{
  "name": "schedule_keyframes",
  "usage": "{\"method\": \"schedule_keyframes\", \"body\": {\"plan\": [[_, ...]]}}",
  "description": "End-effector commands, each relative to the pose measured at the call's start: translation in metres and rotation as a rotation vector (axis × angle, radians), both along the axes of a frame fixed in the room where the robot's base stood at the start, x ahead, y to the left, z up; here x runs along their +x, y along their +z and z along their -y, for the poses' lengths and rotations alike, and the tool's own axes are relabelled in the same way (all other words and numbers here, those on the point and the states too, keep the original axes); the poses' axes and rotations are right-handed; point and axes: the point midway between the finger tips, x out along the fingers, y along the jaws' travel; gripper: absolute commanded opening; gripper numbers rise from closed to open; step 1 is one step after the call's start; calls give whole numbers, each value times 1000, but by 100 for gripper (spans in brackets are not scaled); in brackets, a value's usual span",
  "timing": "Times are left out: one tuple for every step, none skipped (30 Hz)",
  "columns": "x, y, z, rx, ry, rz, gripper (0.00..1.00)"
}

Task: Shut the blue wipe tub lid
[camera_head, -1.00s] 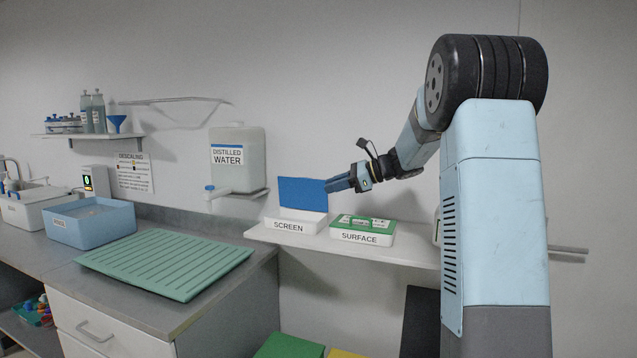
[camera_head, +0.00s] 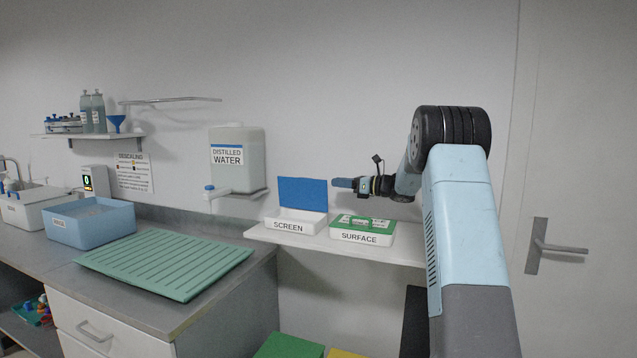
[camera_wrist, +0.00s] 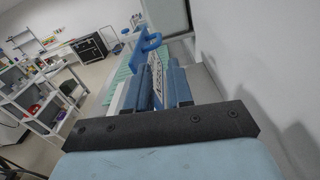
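The wipe tub with the blue lid is the white tub labelled SCREEN (camera_head: 296,223), on the wall shelf. Its blue lid (camera_head: 303,192) stands upright, raised at the back of the tub. My gripper (camera_head: 336,183) is just right of the lid's right edge, pointing left at it, at about mid-lid height. Contact with the lid cannot be told. In the wrist view two blue fingers (camera_wrist: 164,88) stand apart with a gap between them, so my gripper is open.
A green-lidded tub labelled SURFACE (camera_head: 362,231) stands right of the SCREEN tub, below my gripper. A distilled water tank (camera_head: 238,160) hangs at the left. The wall is close behind the shelf (camera_head: 345,247). A green ribbed mat (camera_head: 165,262) lies on the left counter.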

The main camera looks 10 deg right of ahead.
Motion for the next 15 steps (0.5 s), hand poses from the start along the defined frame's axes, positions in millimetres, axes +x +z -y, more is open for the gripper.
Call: {"method": "schedule_keyframes", "body": {"plan": [[5, -1, -8, -1, 3, 0, 21], [9, -1, -11, -1, 2, 0, 21], [13, -1, -17, -1, 2, 0, 21], [16, -1, -21, -1, 1, 0, 21], [19, 0, -26, -1, 1, 1, 21], [23, 0, -31, -1, 1, 1, 21], [26, 0, -35, -1, 2, 2, 21], [29, 0, -39, -2, 2, 1, 21], [33, 0, -43, -2, 1, 1, 21], [35, 0, -47, -2, 1, 1, 21], [37, -1, -50, -1, 1, 0, 21], [40, -1, -54, -1, 1, 0, 21], [42, -1, -56, -1, 1, 0, 21], [44, 0, -58, -1, 1, 1, 21], [46, 0, -61, -1, 0, 1, 21]]}}
